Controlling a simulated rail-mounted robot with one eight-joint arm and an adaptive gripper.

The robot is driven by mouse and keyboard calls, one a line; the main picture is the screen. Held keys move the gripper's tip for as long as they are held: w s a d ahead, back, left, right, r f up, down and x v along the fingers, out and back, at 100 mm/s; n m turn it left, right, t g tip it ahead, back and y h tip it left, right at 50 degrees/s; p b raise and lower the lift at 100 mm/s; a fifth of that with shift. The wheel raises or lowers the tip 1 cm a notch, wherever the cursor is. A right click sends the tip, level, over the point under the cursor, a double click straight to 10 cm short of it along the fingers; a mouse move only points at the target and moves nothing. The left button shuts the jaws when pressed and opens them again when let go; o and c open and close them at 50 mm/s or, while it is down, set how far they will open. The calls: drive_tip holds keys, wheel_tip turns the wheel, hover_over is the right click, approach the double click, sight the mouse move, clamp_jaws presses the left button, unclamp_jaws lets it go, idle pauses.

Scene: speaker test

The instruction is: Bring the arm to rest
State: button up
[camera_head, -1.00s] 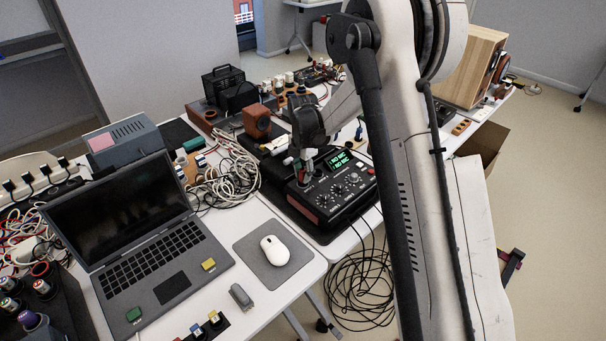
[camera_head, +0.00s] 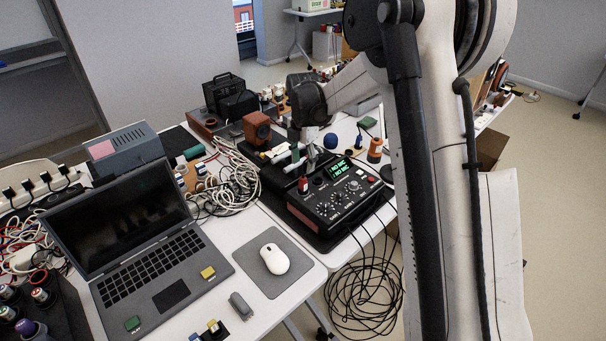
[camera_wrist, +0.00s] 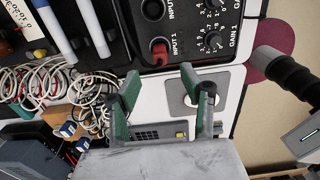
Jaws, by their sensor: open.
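My gripper (camera_head: 304,158) is above the left part of the black test unit (camera_head: 352,212) with the green display. In the wrist view my gripper's green fingers (camera_wrist: 160,74) are spread apart with nothing held between them. A red plug (camera_wrist: 160,51) sits in the unit's input 1 socket, just beyond the fingertips in that view. It also shows at the unit's left end in the head view (camera_head: 303,185). How high the fingertips are above the unit is hard to tell.
A laptop (camera_head: 150,265), a white mouse (camera_head: 274,259) on a grey pad and tangled pale cables (camera_head: 232,186) lie left of the unit. A small wooden speaker (camera_head: 257,129) stands behind it. Black cables (camera_head: 365,290) hang off the front edge.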

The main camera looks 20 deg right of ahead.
drive_tip(key=s+r+m+t, duration=0.3)
drive_tip(key=s+r+m, duration=0.8)
drive_tip(key=s+r, duration=0.55)
drive_tip(key=s+m+t, duration=0.4)
drive_tip(key=s+m, duration=0.8)
drive_tip(key=s, duration=0.7)
drive_tip(key=shift+s+f+m, duration=0.15)
drive_tip(key=shift+f+m, duration=0.15)
